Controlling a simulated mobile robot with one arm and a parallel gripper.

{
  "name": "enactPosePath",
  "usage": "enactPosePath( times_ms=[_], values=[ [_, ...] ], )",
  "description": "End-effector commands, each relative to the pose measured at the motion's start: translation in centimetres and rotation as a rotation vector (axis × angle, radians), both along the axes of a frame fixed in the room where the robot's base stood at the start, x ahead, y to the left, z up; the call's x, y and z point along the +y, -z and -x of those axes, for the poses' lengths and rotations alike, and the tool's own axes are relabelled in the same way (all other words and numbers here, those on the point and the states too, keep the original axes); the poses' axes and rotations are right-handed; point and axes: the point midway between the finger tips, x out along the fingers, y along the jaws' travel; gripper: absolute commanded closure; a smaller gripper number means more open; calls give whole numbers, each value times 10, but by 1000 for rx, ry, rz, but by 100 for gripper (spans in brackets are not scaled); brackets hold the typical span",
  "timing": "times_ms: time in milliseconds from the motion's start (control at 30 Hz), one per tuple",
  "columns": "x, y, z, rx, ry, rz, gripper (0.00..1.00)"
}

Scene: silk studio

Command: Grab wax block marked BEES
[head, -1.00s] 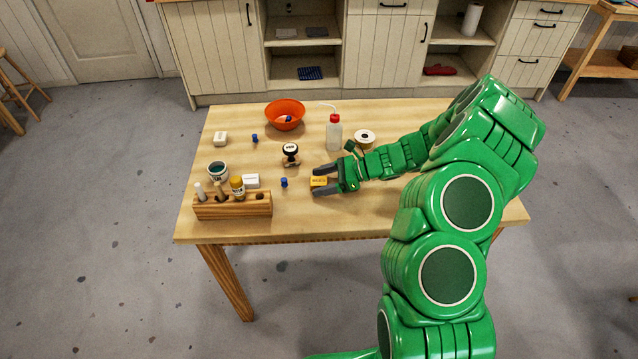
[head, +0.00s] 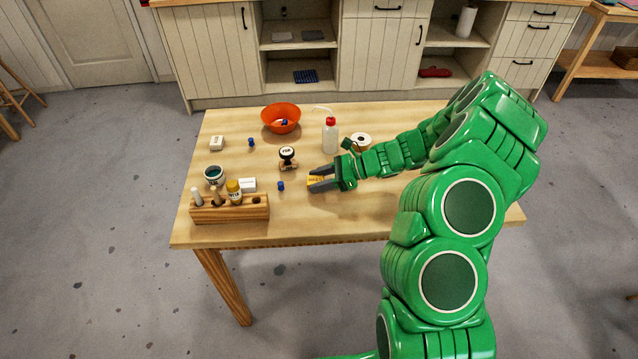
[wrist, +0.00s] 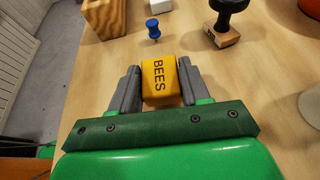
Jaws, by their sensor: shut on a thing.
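The yellow wax block (wrist: 159,80) has the word BEES in dark letters on its top in the wrist view. My gripper (wrist: 161,85) is shut on it, with one grey finger against each side. In the head view the yellow block (head: 314,181) shows partly between the fingers of my gripper (head: 318,179), low at the tabletop. I cannot tell whether the block still touches the table.
A blue pushpin-shaped piece (wrist: 153,28) and a wooden-based stamp (wrist: 224,34) stand just beyond the block. A wooden rack (head: 230,213) with bottles is at the table's front left. An orange bowl (head: 281,119), a red-capped bottle (head: 330,137) and a tape roll (head: 361,139) stand farther back.

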Motion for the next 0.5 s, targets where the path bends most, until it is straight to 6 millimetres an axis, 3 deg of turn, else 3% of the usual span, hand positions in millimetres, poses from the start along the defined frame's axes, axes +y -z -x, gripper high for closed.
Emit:
enactPosePath(
  times_ms=[100,500],
  values=[
    [-1,-19,2,-5,0,-1,83],
    [-7,-66,42,-3,1,-1,83]
  ],
)
